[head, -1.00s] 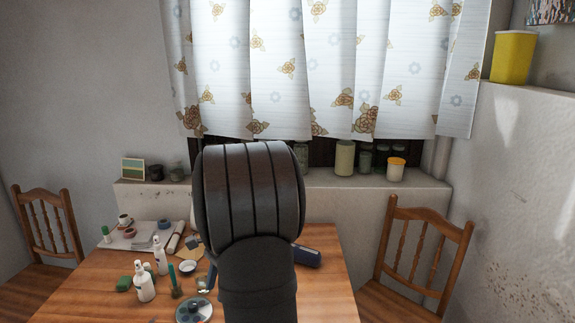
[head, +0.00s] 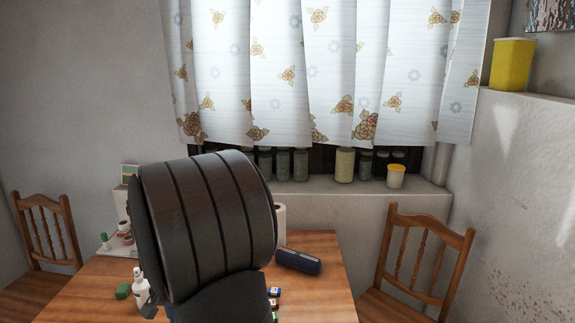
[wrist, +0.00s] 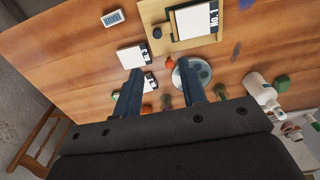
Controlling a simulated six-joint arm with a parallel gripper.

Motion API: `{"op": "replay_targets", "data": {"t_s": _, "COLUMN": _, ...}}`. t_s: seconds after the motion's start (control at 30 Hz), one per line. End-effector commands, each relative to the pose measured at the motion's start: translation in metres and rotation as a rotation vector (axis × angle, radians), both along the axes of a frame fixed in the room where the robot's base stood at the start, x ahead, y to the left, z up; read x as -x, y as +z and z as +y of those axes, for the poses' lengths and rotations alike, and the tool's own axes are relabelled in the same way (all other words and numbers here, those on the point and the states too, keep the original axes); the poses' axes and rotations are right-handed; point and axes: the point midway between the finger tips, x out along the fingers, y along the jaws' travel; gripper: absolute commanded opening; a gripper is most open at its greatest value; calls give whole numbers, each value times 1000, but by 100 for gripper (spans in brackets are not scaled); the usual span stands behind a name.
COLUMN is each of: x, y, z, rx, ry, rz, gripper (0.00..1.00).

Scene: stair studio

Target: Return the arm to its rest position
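My gripper (wrist: 160,70) shows in the wrist view with its two dark fingers well apart and nothing held between them. It hangs above the wooden table (wrist: 90,60), with small objects on the tabletop beyond the fingertips. In the head view my large dark arm link fills the lower middle, leaning left, and covers much of the table (head: 325,295). The gripper itself cannot be made out clearly there.
A dark blue case (head: 299,261) lies at the table's back right. White bottles (wrist: 262,90), a round grey dish (wrist: 205,75) and a wooden tray (wrist: 150,12) are on the table. Chairs stand left (head: 42,230) and right (head: 425,250). Jars (head: 345,165) line the windowsill.

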Motion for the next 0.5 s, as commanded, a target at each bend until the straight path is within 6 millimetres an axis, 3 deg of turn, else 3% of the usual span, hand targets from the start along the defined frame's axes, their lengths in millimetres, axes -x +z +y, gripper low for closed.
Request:
{"op": "replay_targets", "data": {"t_s": 0.2, "x": 0, "y": -23, "z": 0, "rx": 0, "ry": -2, "rz": 1, "gripper": 38}}
{"op": "replay_targets", "data": {"t_s": 0.5, "x": 0, "y": -27, "z": 0, "rx": -2, "ry": -3, "rz": 0, "gripper": 38}}
